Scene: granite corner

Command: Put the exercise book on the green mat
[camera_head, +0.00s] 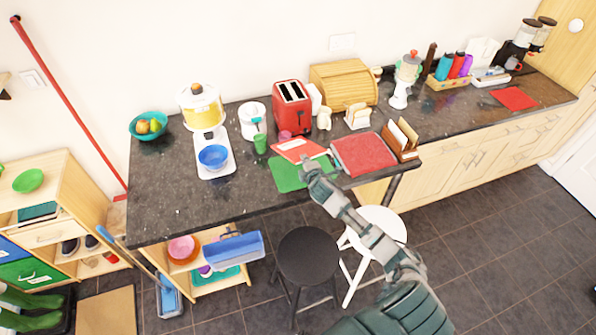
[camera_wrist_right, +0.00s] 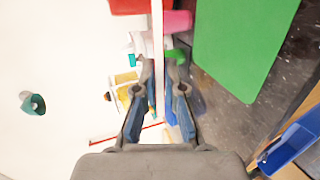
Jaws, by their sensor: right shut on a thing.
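The exercise book (camera_head: 291,148) is orange-red with a white label. My right gripper (camera_head: 311,168) is shut on its near edge. In the right wrist view the exercise book (camera_wrist_right: 158,40) shows edge-on as a thin pale strip between the fingertips (camera_wrist_right: 161,75). The green mat (camera_head: 287,178) lies on the dark counter near its front edge; it also shows in the right wrist view (camera_wrist_right: 240,45). The book is over or just behind the mat's far part; I cannot tell the gap beneath it. My gripper hides part of the mat. My left gripper is not in view.
A red mat (camera_head: 362,152) lies just right of the green mat, with a wooden rack (camera_head: 399,143) at its edge. A green cup (camera_head: 260,144), pink cup (camera_head: 285,135) and red toaster (camera_head: 291,105) stand behind. Stools (camera_head: 307,254) stand below the counter.

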